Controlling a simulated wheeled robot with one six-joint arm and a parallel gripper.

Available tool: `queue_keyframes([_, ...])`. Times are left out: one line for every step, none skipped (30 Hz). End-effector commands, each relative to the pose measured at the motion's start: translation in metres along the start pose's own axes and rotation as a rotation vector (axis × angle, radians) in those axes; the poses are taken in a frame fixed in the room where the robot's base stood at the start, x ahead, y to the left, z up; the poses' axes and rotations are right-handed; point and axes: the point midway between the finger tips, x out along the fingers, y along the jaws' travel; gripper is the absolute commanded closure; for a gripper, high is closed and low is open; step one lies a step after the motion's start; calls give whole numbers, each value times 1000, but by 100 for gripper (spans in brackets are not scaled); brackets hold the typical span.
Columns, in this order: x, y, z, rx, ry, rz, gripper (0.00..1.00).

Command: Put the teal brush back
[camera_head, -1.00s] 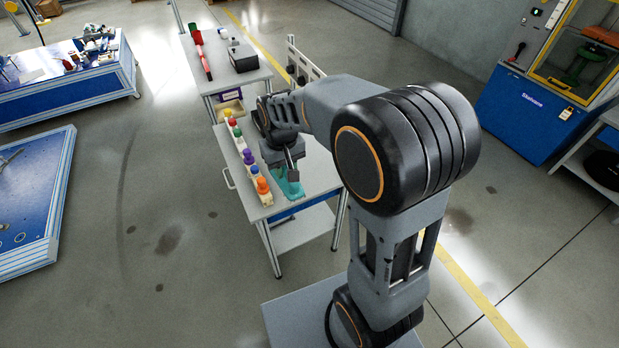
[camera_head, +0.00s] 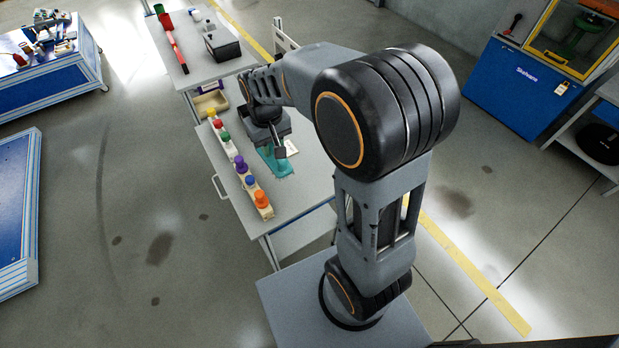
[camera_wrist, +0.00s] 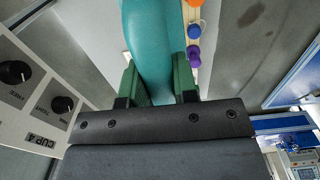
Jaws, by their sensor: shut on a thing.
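The teal brush (camera_head: 275,160) shows below my gripper (camera_head: 279,148) in the head view, above the grey cart top. In the wrist view the teal brush (camera_wrist: 154,45) runs up between the two green fingers of my gripper (camera_wrist: 156,82), which are shut on it. My gripper hides part of the brush in the head view, and whether the brush touches the cart top I cannot tell.
A panel with black knobs (camera_wrist: 40,90) is at the left in the wrist view. A second table (camera_head: 195,70) with a red tool and a black box stands behind.

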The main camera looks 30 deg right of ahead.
Motion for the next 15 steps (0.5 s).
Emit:
queue_keyframes([10,-2,0,-4,0,0,95])
queue_keyframes([12,-3,0,-6,0,0,95])
queue_keyframes([18,-4,0,-8,0,0,95])
queue_keyframes([21,-4,0,-9,0,0,95])
queue_keyframes([24,-5,0,-10,1,0,95])
queue_keyframes([27,-5,0,-11,0,0,95])
queue_keyframes([32,-5,0,-11,0,0,95])
queue_keyframes([36,-5,0,-11,0,0,95])
queue_keyframes([41,-5,0,-10,0,0,95])
queue_keyframes([44,-5,0,-10,0,0,95])
queue_keyframes([50,-4,0,-10,0,0,95])
queue_keyframes([55,-4,0,-9,0,0,95])
queue_keyframes([58,-4,0,-9,0,0,95])
queue_keyframes([63,-4,0,-9,0,0,95])
queue_keyframes([69,-4,0,-8,0,0,95])
